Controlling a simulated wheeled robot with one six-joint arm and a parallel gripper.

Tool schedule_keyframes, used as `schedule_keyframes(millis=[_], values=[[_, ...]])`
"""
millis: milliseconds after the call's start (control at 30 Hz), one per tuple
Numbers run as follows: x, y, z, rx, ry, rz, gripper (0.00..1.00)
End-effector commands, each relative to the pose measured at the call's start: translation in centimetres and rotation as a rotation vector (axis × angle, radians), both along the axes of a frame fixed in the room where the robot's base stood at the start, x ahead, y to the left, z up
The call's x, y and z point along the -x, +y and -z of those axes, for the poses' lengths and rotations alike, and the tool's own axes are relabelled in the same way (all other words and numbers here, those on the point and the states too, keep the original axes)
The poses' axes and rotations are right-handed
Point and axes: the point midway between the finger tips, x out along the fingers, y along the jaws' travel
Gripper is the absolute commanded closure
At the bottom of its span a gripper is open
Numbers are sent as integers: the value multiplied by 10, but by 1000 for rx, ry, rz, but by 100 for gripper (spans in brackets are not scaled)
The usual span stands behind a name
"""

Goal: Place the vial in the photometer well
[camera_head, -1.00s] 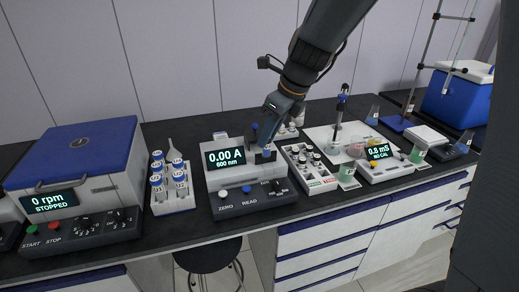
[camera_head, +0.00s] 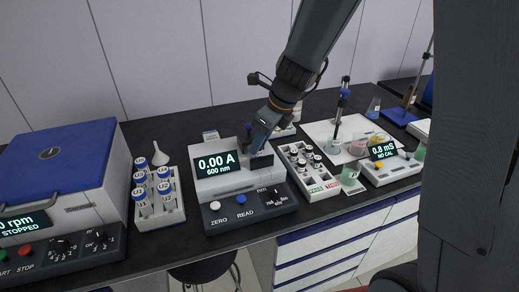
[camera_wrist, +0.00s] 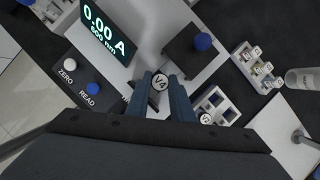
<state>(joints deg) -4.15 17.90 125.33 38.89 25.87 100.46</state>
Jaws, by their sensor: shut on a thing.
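The photometer (camera_head: 222,182) stands mid-bench, its display reading 0.00 A, 600 nm. My gripper (camera_head: 260,147) is over the right part of its top. In the wrist view my gripper (camera_wrist: 165,88) is shut on a vial (camera_wrist: 160,83), whose round white cap top reads V4. The vial's body is hidden below the cap, so its height above the photometer cannot be told. A dark square plate (camera_wrist: 183,55) with a blue knob (camera_wrist: 203,41) lies beside the gripper in the wrist view. The well opening cannot be made out.
A white rack (camera_head: 171,216) of blue-capped vials stands left of the photometer, beside the centrifuge (camera_head: 60,170). A compartmented tray (camera_head: 318,190) with small vials is close on the right. Beyond it are beakers and a meter (camera_head: 390,170).

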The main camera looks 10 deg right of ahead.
Motion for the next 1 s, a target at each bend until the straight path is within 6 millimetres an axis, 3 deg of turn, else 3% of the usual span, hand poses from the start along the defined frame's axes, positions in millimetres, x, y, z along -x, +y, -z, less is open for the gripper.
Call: schedule_keyframes(millis=[167,567,600,633,1000], values=[[0,0,22,-1,2,0,100],[0,0,26,0,0,0,100],[0,0,27,0,0,0,78],[0,0,26,0,0,-1,72],[0,0,22,0,0,-1,71]])
